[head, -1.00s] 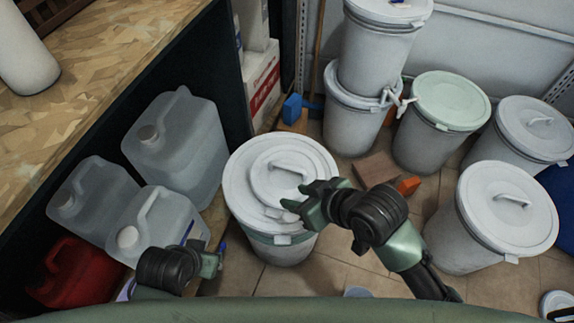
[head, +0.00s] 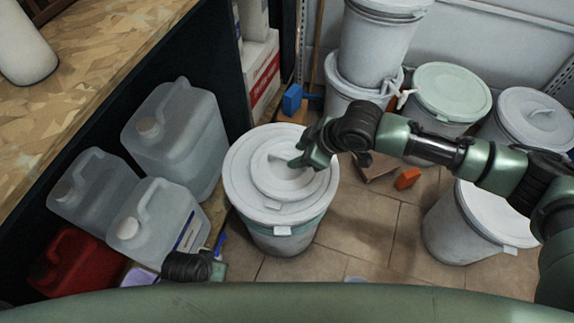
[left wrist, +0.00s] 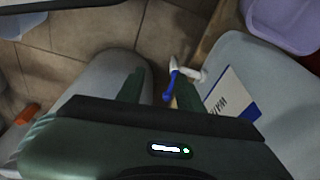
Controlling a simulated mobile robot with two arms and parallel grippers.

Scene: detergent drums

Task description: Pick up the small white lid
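The small white lid (head: 272,183), round with a bar handle, lies on top of the larger lid of a white drum (head: 282,238). My right gripper (head: 300,161) is above the right side of the small lid, with its fingertips near the handle. From this angle I cannot tell whether its fingers are open or touch the lid. The gripper hides part of the lid's right edge. My left gripper (head: 210,268) is low, in front of the jugs. In the left wrist view its fingers (left wrist: 160,88) are apart with nothing gripped between them.
Several translucent jugs (head: 178,135) and a red can (head: 75,262) stand at the left by the counter (head: 95,75). More lidded drums (head: 450,92) stand at the back and right. An orange object (head: 407,178) lies on the tiled floor (head: 360,232).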

